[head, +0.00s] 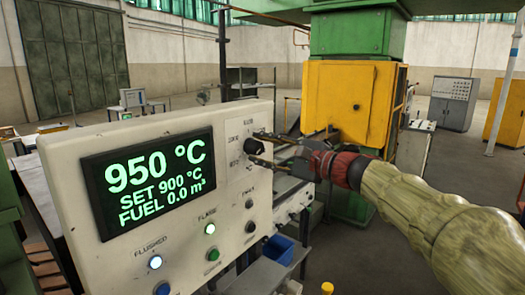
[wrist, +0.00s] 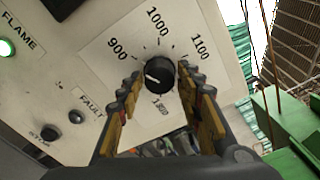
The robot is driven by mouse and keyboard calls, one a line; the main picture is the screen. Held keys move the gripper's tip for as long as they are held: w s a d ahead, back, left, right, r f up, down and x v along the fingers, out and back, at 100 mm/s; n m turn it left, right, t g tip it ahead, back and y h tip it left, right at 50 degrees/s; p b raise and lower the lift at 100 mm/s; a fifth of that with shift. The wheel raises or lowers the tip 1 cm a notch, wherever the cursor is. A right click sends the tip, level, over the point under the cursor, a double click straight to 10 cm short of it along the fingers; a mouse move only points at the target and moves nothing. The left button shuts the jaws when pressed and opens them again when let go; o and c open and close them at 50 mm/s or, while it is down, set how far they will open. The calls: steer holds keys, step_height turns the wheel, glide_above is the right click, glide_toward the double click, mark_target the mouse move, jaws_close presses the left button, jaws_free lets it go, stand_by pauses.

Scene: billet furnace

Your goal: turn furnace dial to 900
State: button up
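The furnace dial (wrist: 160,75) is a round black knob on a pale square plate, marked 900, 1000, 1100 and a partly hidden fourth number. Small gaps show between fingertips and knob; contact cannot be made out. The display (head: 150,178) reads 950 °C, SET 900 °C, FUEL 0.0 m³.
The pale control panel (head: 125,250) has a lit white FLUSHED light (head: 155,262), a lit green FLAME light (head: 210,229) and several dark knobs or buttons below the dial. A yellow cabinet (head: 340,95) and green machinery stand behind my arm. Open floor lies at right.

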steer(key=o, duration=0.3)
steer(key=v, duration=1.2)
